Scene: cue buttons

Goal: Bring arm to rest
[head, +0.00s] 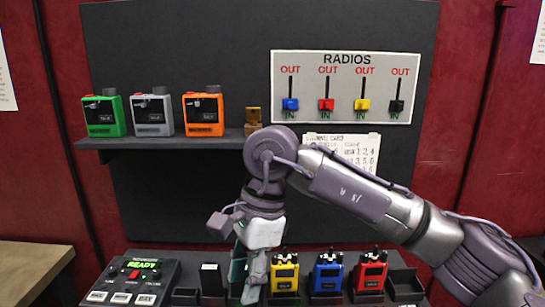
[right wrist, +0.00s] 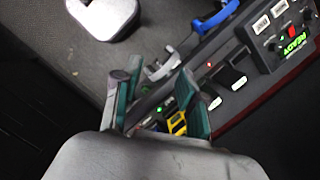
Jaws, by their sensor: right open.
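My right arm reaches in from the right in the head view, and its right gripper (head: 250,280) points down over the row of radio cradles, left of the yellow radio (head: 284,273). In the right wrist view the right gripper (right wrist: 163,98) has its two green-padded fingers apart, with no object clearly held between them. The yellow radio (right wrist: 178,122) shows beyond the fingers. I cannot tell whether the fingers touch anything. My left gripper is not in view.
A blue radio (head: 328,273) and a red radio (head: 370,272) stand right of the yellow one. A console (head: 131,279) reading READY stands left. Green, grey and orange devices sit on the shelf (head: 160,142). A RADIOS board (head: 345,85) hangs behind my arm.

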